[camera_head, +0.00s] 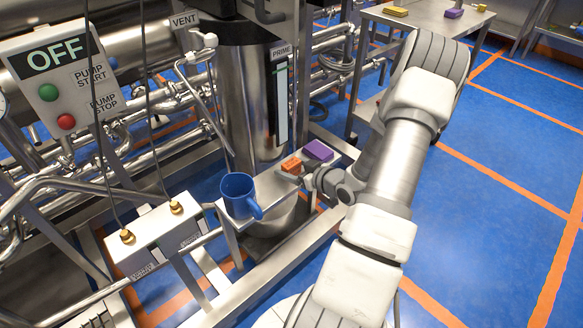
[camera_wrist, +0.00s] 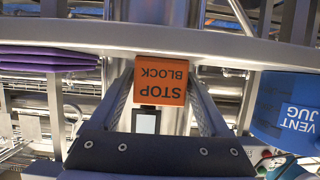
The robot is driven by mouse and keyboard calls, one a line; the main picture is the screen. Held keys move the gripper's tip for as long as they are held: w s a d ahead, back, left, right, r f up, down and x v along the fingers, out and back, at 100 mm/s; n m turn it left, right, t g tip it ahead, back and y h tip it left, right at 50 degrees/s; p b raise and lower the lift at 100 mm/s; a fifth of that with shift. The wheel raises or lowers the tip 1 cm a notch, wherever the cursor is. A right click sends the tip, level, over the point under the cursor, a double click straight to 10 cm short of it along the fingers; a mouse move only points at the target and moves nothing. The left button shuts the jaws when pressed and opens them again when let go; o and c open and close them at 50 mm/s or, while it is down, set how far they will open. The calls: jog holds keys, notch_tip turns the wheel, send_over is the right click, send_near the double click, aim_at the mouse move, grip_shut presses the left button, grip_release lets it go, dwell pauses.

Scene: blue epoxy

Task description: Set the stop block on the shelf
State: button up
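The orange stop block (camera_wrist: 161,82) shows in the wrist view, its lettering upside down, between the two fingertips of my gripper (camera_wrist: 161,92). The fingers lie close along both its sides and look closed on it. In the head view the stop block (camera_head: 291,165) is at the narrow steel shelf (camera_head: 228,218), beside my gripper (camera_head: 300,176). Its underside is hidden, so I cannot tell whether it touches the shelf. In the wrist view the shelf's edge (camera_wrist: 225,47) runs across, just past the block.
A blue vent jug (camera_head: 239,196) stands on the shelf to the left, also at right in the wrist view (camera_wrist: 290,110). Pipes and a steel column (camera_head: 243,100) stand behind. A steel table (camera_head: 425,17) is farther back.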

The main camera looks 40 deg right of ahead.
jog(key=shift+o, duration=0.9)
jog(key=shift+s+r+p, duration=0.3)
jog(key=shift+r, duration=0.05)
jog(key=p+v, duration=0.3)
jog(key=v, duration=0.8)
jog(key=shift+s, duration=0.2)
